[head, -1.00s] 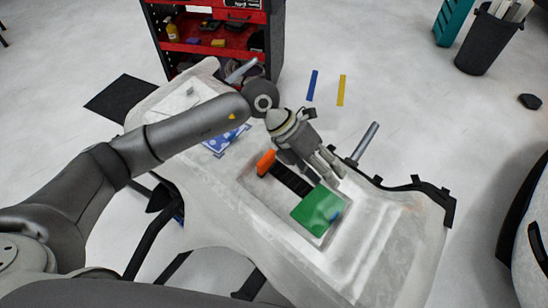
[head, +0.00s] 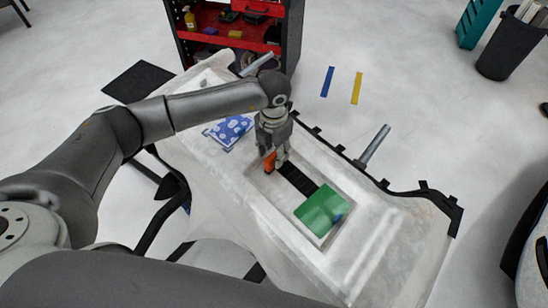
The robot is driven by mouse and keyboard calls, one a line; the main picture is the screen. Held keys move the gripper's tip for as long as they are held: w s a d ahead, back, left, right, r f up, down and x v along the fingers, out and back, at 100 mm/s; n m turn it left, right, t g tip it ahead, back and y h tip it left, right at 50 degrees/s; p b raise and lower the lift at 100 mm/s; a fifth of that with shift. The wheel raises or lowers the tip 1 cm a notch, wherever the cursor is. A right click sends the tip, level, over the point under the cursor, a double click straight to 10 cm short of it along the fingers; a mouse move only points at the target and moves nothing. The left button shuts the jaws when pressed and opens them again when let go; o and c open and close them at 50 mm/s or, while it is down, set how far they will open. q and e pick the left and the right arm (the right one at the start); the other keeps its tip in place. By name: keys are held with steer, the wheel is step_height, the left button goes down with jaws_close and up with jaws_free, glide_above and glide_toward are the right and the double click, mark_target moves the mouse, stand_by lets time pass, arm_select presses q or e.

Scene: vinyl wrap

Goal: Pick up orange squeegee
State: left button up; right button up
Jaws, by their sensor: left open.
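The orange squeegee (head: 270,163) lies at the upper left end of the shallow recess in the white bumper-like panel (head: 215,178). My left gripper (head: 276,165) points down right at it, with its fingers over and beside the orange piece. The gripper is open. Its fingers partly hide the squeegee, and whether they touch it I cannot tell. My right gripper is not in view.
A black strip (head: 298,180) and a green sheet (head: 321,209) with a blue piece lie in the same recess. A blue patterned cloth (head: 228,131) lies left of my gripper. A red tool cart (head: 240,40) stands behind. The panel's lower right is clear.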

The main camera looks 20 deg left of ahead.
mark_target(274, 154)
arm_select(q)
steer(key=shift+f+p, duration=0.4)
steer(key=shift+f, duration=1.6)
jaws_close()
